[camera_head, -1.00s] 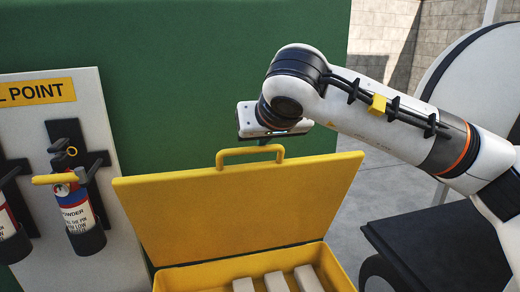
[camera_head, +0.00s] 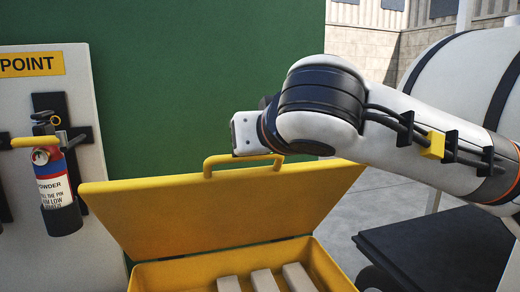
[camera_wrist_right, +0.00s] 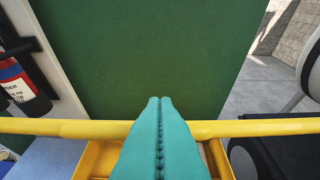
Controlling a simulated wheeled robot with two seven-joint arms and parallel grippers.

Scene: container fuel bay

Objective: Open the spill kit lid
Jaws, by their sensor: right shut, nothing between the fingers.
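The yellow spill kit lid (camera_head: 225,215) stands raised, tilted up at the back of the yellow box (camera_head: 335,278). The box is open and shows pale bars inside. The lid's handle (camera_head: 240,158) is on its upper edge. My right gripper (camera_wrist_right: 160,102) has teal fingers pressed together, with nothing between them. In the head view its wrist is just above and behind the handle, and its fingers are hidden. In the right wrist view a yellow bar (camera_wrist_right: 262,128) crosses behind the fingers; I cannot tell if they touch it. My left gripper is not in view.
A green wall (camera_head: 200,80) stands behind the kit. At the left a fire extinguisher (camera_head: 54,185) hangs on a white board (camera_head: 95,235). At the right are a white tank (camera_head: 450,85) and a dark platform (camera_head: 430,245). Bare floor shows between kit and platform.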

